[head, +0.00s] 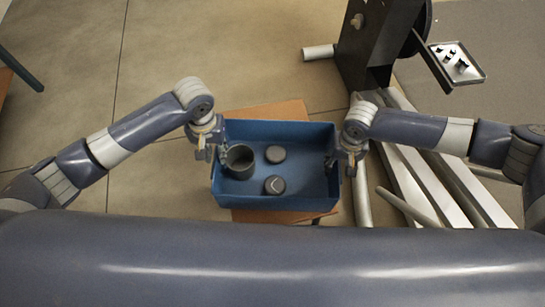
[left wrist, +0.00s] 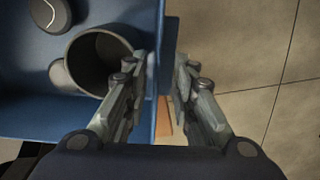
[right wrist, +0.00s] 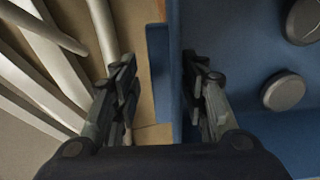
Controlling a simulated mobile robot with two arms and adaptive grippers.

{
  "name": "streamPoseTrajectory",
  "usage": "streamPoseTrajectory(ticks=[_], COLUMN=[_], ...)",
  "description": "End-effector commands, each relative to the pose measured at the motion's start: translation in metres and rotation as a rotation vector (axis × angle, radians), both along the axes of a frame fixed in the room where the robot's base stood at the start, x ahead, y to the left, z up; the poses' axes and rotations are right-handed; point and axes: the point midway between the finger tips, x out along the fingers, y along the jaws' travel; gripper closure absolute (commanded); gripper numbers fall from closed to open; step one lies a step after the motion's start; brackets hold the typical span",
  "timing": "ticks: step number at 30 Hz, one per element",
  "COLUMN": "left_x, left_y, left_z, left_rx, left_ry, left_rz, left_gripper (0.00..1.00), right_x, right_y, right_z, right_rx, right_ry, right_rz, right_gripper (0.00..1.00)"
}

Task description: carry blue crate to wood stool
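The blue crate (head: 326,197) sits on an orange-brown wooden surface. In it are a dark grey open cup (head: 239,162) and two dark round lidded items, one farther (head: 275,154) and one nearer (head: 275,185). My left gripper (left wrist: 161,65) straddles the crate's left wall, one finger inside beside the cup, one outside; whether it grips the wall is unclear. My right gripper (right wrist: 158,65) straddles the right wall (right wrist: 176,100), with a visible gap between finger and wall. I cannot make out a separate wood stool.
The wooden surface (head: 285,112) shows beyond and below the crate. Several pale metal bars (head: 410,190) lie on the right. A black stand (head: 365,50) with a small tray (head: 457,66) stands at the back right. The tiled floor at the left is mostly clear.

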Motion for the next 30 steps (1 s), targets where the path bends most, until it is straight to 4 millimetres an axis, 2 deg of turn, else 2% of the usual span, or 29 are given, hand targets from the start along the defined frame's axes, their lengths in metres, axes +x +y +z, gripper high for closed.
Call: streamPoseTrajectory(ticks=[6, 10, 24, 30], left_x=[-0.001, 0.0, 0.001, 0.0], left_y=[-0.002, -0.002, -0.002, -0.001], left_z=[0.0, 0.009, 0.1, 0.118], left_rx=[-0.004, -0.005, -0.004, -0.002], left_ry=[0.001, -0.001, -0.003, 0.001], left_rz=[-0.002, -0.002, -0.002, -0.001], left_gripper=[0.75, 0.75, 0.75, 0.75], right_x=[0.0, 0.0, 0.0, 0.0], right_y=[0.002, 0.003, 0.003, 0.003], right_z=[0.001, 0.001, 0.001, 0.002], right_rx=[0.004, 0.005, 0.007, 0.007], right_ry=[-0.001, -0.001, -0.001, -0.001], right_rz=[0.002, 0.002, 0.003, 0.003], right_gripper=[0.6, 0.6, 0.6, 0.6])
